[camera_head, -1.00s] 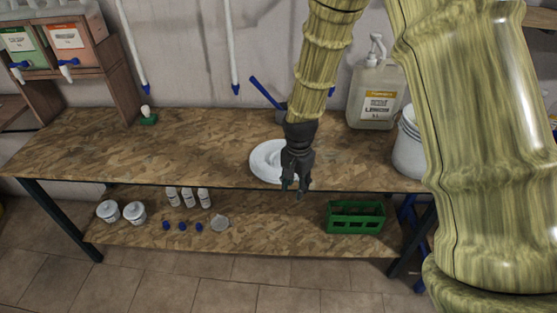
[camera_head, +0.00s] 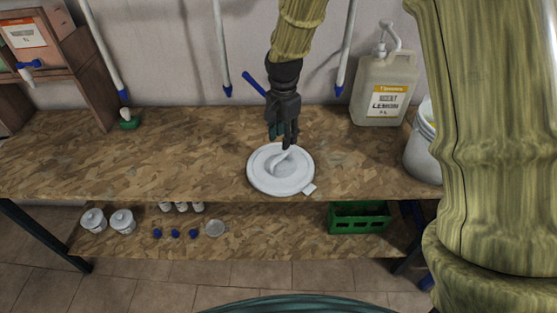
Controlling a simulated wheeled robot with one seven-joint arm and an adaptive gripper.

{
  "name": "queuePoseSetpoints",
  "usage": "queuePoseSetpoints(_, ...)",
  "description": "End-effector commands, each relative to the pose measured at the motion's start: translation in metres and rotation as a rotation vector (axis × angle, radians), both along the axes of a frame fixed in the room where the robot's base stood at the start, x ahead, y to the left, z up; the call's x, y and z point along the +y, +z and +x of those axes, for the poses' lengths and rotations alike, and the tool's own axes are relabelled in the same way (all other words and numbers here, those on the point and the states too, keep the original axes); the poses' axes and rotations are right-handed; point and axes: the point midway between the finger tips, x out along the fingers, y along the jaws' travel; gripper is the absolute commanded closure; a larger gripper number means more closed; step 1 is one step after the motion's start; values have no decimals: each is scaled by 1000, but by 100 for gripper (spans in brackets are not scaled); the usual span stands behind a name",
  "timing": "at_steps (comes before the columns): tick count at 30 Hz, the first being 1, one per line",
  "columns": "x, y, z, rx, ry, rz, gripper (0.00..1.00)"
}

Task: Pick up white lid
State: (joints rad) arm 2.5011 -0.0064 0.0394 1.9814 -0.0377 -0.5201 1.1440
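The white lid (camera_head: 260,181) is a round disc with a raised ring and a small tab at its lower right. It lies flat near the front edge of the wooden table (camera_head: 180,150). My gripper (camera_head: 287,146) is dark and points down over the lid's far part. Its fingertips look close to the lid's raised centre, but I cannot tell whether they touch it. The fingers appear close together from this side, and their opening is unclear.
A jug with a pump (camera_head: 384,88) and a white bucket (camera_head: 421,150) stand at the right. The lower shelf holds white jars, blue caps and a green crate (camera_head: 358,220). The table left of the lid is clear.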

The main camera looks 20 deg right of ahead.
Motion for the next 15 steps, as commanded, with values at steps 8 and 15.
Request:
queuePoseSetpoints(8,9,-35,2,2,14,0,63)
queuePoseSetpoints(15,8,-48,2,1,12,0,63)
